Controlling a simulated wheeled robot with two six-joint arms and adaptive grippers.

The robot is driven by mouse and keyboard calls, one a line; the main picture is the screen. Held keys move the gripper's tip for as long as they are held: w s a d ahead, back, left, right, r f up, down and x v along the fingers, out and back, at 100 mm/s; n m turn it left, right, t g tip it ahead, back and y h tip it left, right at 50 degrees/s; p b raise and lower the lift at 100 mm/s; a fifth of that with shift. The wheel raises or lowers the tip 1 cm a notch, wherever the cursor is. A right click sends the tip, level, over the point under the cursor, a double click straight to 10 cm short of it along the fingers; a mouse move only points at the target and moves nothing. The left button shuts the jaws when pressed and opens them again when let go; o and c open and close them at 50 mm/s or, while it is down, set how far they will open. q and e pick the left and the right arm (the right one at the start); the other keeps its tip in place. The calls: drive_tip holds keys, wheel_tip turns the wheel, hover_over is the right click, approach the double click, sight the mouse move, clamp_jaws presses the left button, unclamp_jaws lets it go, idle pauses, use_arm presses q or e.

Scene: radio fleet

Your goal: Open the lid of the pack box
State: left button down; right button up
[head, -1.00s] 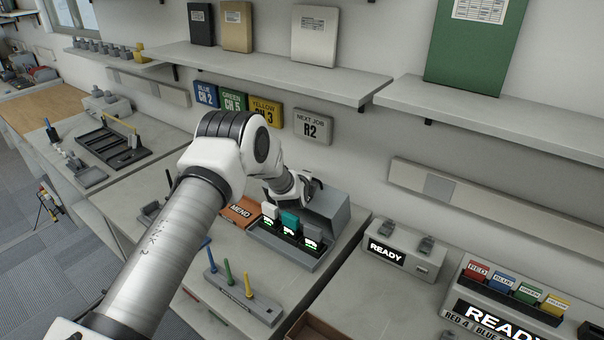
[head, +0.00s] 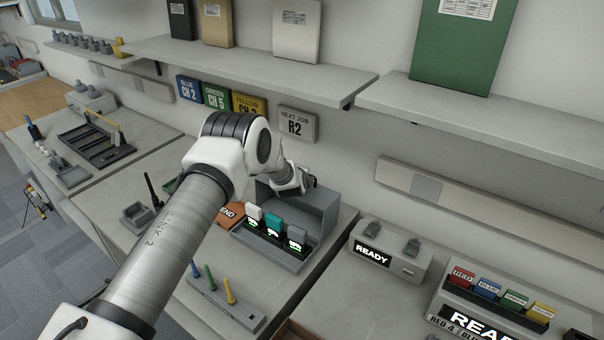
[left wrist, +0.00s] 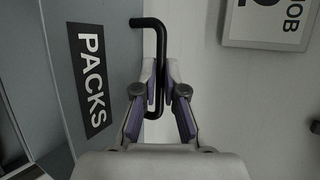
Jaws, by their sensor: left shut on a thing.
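The grey pack box (head: 275,250) stands on the bench under the shelves. Its lid (head: 322,212) is raised and stands roughly upright at the back. Inside the box sit a white, a teal (head: 273,222) and a grey pack, with lit green displays below them. My left gripper (head: 303,182) is at the upper edge of the lid. In the left wrist view my left gripper (left wrist: 162,75) is shut on the lid's black handle (left wrist: 160,42), beside the PACKS label (left wrist: 89,80) on the lid (left wrist: 120,75). My right gripper is not in view.
An orange MEND tray (head: 225,214) lies left of the box, partly behind my arm. A holder with blue, green and yellow sticks (head: 228,305) stands in front. A READY charger (head: 388,255) is to the right. Shelves (head: 240,65) and wall signs (head: 296,122) are above.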

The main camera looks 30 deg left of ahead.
use_arm(q)
drive_tip(key=shift+w+a+r, duration=0.1)
drive_tip(key=shift+w+r, duration=0.15)
drive_tip(key=shift+r, duration=0.35)
drive_tip(key=c, duration=1.3)
unclamp_jaws()
drive_tip(key=shift+o, duration=0.3)
drive_tip(key=shift+s, duration=0.15)
drive_tip(key=shift+s+f, duration=0.1)
drive_tip(key=shift+f, duration=0.1)
drive_tip(key=v, duration=1.2)
